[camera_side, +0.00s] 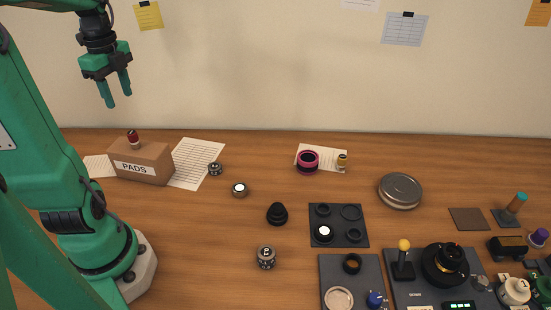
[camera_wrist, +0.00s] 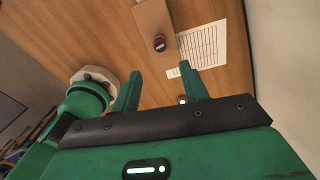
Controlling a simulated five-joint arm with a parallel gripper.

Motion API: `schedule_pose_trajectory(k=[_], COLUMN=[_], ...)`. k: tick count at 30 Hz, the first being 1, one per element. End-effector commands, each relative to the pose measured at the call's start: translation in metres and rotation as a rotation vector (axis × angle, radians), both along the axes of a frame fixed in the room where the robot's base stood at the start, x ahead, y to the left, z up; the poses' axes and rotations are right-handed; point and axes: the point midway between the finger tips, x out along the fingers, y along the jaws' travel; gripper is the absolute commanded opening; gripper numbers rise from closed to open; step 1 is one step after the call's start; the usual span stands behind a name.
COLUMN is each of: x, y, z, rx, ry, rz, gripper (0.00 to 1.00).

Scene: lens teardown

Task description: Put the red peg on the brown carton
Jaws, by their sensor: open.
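The brown carton (camera_side: 142,168), marked PADS, sits on the table at the left in the side view. A small dark red peg (camera_side: 133,138) stands upright on its top, toward the back edge.
Printed sheets (camera_side: 197,162) lie beside the carton. A small grey knurled part (camera_side: 215,169) and a white-topped ring (camera_side: 239,189) lie to its right. A black tray of rings (camera_side: 338,240) and a silver lid (camera_side: 400,191) are farther right. The air around my gripper is clear.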

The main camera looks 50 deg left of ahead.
Motion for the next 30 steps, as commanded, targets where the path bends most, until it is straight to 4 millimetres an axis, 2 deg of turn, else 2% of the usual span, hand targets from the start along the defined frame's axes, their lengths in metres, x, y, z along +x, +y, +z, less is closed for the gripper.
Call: schedule_pose_trajectory(k=[8, 14, 20, 30], x=[0.001, 0.01, 0.027, 0.047], y=[-0.002, -0.017, -0.049, -0.117], z=[0.0, 0.003, 0.007, 0.012], rx=[0.002, 0.023, 0.056, 0.058], ry=[-0.002, -0.021, -0.075, -0.215], rz=[0.006, 0.063, 0.192, 0.473], gripper=[0.44, 0.44, 0.44, 0.44])
